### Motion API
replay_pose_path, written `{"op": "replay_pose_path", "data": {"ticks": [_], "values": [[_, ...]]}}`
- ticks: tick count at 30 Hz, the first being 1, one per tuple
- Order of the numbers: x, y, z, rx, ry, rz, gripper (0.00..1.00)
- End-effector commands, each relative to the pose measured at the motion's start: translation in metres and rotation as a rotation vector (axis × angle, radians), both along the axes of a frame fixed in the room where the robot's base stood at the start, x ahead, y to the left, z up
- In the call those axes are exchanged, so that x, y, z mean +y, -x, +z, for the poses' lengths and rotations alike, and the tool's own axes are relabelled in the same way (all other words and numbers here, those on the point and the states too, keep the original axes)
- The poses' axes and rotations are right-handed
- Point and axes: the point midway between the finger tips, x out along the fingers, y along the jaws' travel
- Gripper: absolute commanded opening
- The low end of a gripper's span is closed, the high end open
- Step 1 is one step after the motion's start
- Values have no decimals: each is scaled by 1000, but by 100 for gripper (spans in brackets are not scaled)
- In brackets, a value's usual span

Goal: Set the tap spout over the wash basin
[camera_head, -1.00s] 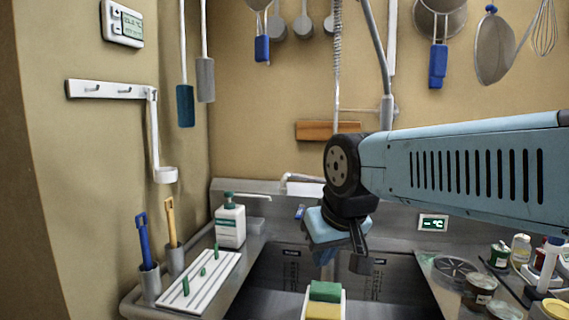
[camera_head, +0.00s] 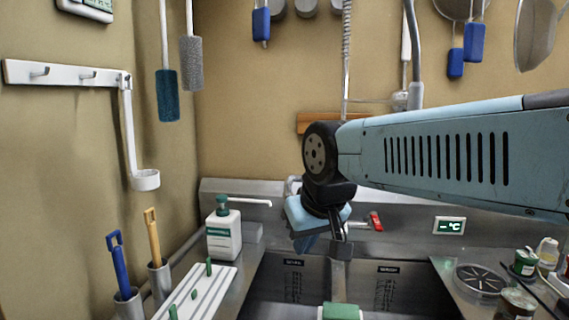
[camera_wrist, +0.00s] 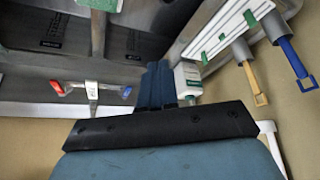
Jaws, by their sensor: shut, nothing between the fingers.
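The double steel sink has a left basin (camera_head: 285,283) and a right basin (camera_head: 395,290) with a divider between them. Their small labels are too small to read surely. The tap is mostly hidden behind my wrist. A pale curved pipe (camera_head: 294,184), likely its spout, shows left of the wrist; where its outlet points is hidden. The tap's red handle (camera_head: 376,221) shows right of the wrist.
A soap bottle (camera_head: 223,230) and a white slatted rack (camera_head: 198,292) stand left of the sink, beside brushes in cups (camera_head: 128,302). A green-topped sponge (camera_head: 341,311) is low in the middle. Jars (camera_head: 517,303) stand at right. Utensils hang above.

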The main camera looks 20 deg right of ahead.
Motion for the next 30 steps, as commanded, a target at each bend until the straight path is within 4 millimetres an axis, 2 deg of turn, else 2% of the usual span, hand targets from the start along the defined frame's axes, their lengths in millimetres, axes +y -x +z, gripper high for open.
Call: {"op": "replay_pose_path", "data": {"ticks": [10, 14, 20, 30], "values": [[0, 0, 0, 0, 0, 0, 0], [-1, -6, 8, 13, 2, 4, 0], [-8, -37, 42, 82, 16, 26, 0], [-34, -113, 105, 246, 45, 73, 0]]}}
